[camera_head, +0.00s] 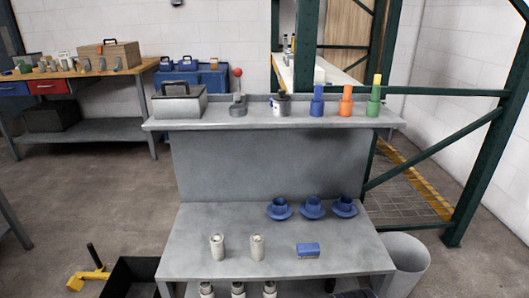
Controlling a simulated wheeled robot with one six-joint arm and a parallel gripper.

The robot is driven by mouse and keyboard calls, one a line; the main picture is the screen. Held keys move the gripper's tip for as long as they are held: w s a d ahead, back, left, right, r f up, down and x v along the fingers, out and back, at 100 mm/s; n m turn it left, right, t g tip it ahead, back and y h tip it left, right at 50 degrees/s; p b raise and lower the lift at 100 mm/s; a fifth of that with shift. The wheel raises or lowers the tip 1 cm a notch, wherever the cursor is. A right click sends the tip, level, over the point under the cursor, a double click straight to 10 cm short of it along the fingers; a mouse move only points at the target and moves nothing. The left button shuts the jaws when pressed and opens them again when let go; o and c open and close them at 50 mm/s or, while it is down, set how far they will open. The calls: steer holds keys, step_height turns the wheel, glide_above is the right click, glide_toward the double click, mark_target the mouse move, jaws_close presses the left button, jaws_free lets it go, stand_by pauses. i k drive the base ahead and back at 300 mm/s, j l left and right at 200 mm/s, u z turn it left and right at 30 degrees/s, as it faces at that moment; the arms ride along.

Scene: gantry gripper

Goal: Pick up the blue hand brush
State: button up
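A small blue block-shaped object (308,249), which looks like the blue hand brush, lies on the lower grey bench top (210,262), right of centre. It has a paler strip along its front edge. Two pale cans, a left can (217,247) and a right can (257,247), stand to its left. My gripper is not in view, so its state does not show.
Blue cups on saucers (312,208) stand behind the brush. The upper shelf (205,122) holds a grey toolbox (180,101) and coloured bottles (346,101). A grey bin (408,262) stands right of the bench. A black crate (130,278) stands on the floor at left.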

mark_target(306, 250)
steer(key=i+j+z, duration=0.1)
steer(key=i, duration=0.4)
steer(key=i+j, duration=0.4)
steer(key=i+l+z, duration=0.05)
